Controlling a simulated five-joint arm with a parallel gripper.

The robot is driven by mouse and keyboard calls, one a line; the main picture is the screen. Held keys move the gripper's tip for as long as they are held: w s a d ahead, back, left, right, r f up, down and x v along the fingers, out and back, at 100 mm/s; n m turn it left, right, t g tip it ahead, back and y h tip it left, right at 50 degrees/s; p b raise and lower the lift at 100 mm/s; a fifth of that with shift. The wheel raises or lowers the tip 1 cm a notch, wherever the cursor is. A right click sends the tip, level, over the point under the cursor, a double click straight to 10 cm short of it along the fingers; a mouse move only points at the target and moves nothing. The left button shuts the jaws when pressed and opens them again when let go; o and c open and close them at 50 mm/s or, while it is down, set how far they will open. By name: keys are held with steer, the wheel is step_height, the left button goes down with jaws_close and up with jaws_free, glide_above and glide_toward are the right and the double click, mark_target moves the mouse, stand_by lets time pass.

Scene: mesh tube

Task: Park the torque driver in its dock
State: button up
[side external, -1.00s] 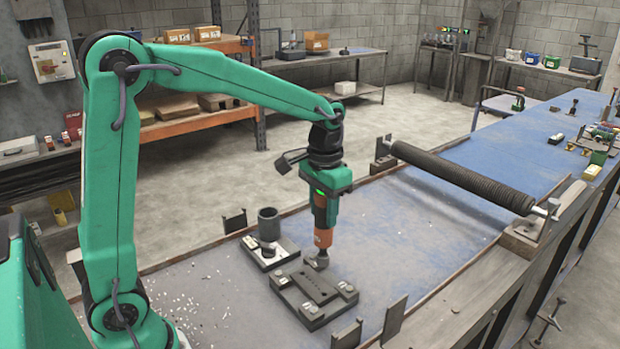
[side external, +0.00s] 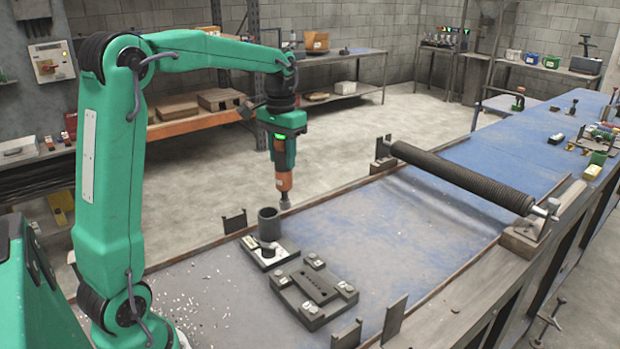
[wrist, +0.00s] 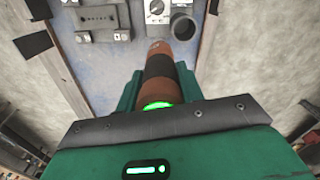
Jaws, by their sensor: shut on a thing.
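My gripper (side external: 282,140) is shut on the torque driver (side external: 284,178), an orange and black tool hanging upright with a grey tip. In the wrist view the driver (wrist: 158,66) points away from the green jaws. The dock, a dark open-topped cup (side external: 269,222), stands on a small base plate on the blue bench. In the side view the driver's tip is above the cup's rim and a little to its right, apart from it. In the wrist view the cup (wrist: 182,27) lies to the right of the driver's tip.
A dark fixture plate with a row of holes (side external: 316,288) and raised corner blocks sits beside the dock. Upright brackets (side external: 235,221) stand along the bench edges. A long mesh roller (side external: 460,178) spans the bench to the right. The blue bench between is clear.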

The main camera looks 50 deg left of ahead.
steer(key=s+a+r, duration=0.1)
steer(key=a+r, duration=0.1)
steer(key=a, duration=0.3)
steer(key=shift+s+a+r+n, duration=0.25)
steer(key=shift+s+a+n, duration=0.05)
steer(key=shift+n, duration=0.1)
steer(key=shift+f, duration=0.15)
steer(key=shift+f, duration=4.8)
stand_by(2.2)
